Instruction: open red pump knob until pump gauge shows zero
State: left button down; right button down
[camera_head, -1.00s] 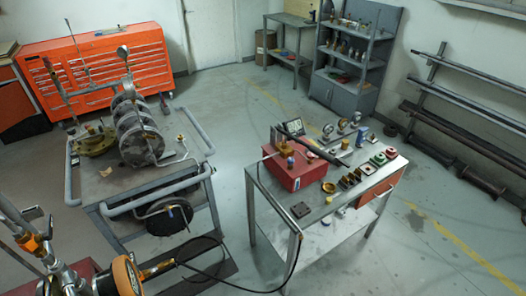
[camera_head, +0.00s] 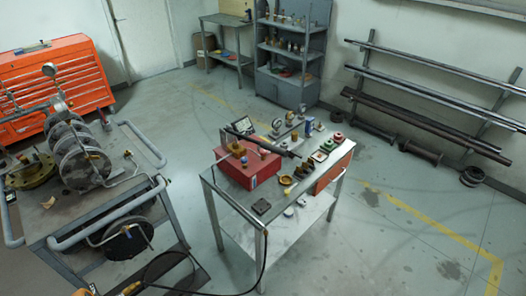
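The red pump (camera_head: 250,168) is a red box on the left part of the grey metal table. A long black handle (camera_head: 272,146) slants across its top. A small brass-coloured fitting (camera_head: 238,149) sits on its top left. I cannot pick out a red knob for certain.
The grey table (camera_head: 225,200) also holds gauges, fittings and small blocks. A cart (camera_head: 50,215) with large flanged discs stands at left. A black hose (camera_head: 190,258) runs along the bottom. An orange tool chest (camera_head: 70,75) and shelves (camera_head: 285,60) stand behind.

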aim_at(263, 152)
jog(key=z, duration=0.15)
jog(key=i, duration=1.2)
jog(key=u, duration=0.6)
